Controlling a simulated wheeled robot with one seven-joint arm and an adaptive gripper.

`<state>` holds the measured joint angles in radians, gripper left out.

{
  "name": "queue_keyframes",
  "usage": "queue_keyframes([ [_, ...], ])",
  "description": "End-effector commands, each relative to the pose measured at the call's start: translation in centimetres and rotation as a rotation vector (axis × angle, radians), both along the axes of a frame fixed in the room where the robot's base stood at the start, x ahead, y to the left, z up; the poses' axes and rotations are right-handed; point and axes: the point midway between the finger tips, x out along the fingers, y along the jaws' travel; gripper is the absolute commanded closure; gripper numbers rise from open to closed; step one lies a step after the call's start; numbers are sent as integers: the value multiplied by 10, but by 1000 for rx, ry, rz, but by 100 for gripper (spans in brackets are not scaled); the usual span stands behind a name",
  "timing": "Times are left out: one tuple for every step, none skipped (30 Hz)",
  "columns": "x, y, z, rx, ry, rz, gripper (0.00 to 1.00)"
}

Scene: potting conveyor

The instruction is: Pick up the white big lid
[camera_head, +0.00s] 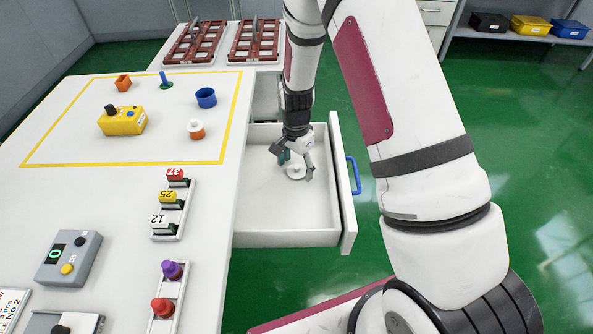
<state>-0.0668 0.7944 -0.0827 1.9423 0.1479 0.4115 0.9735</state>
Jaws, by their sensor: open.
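A white lid with a raised middle (296,173) lies in the open white drawer (262,222), toward its right side. My gripper (294,168) points down into the drawer, with its open fingers on either side of the lid. The fingers hide part of the lid, and I cannot tell whether they touch it. A smaller-looking white lid (195,124) sits on an orange cup (197,134) on the table.
The drawer front with its blue handle (353,175) stands to the right of the gripper. The white table (130,195) edges the drawer on the left and holds a yellow button box (122,122), a blue cup (206,97) and connector blocks (172,205). The rest of the drawer is empty.

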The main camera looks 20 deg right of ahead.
Motion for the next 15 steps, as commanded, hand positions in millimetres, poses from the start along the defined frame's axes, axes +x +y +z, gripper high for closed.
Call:
queue_keyframes([
  [0, 0, -2, 0, -1, 0, 28],
  [0, 0, -2, 0, -2, 0, 28],
  [1, 0, -2, 0, -2, 0, 28],
  [1, 0, -2, 0, -2, 0, 28],
  [1, 0, -2, 0, -2, 0, 28],
  [1, 0, -2, 0, -2, 0, 28],
  [1, 0, -2, 0, -2, 0, 28],
  [0, 0, -2, 0, -2, 0, 31],
  [0, 0, -2, 0, -2, 1, 40],
  [0, 0, -2, 0, -2, 1, 45],
  [0, 0, -2, 0, -2, 1, 50],
  [0, 0, -2, 0, -1, 1, 57],
  [0, 0, -2, 0, -1, 1, 62],
  [0, 0, -2, 0, -1, 1, 62],
  [0, 0, -2, 0, -1, 1, 62],
])
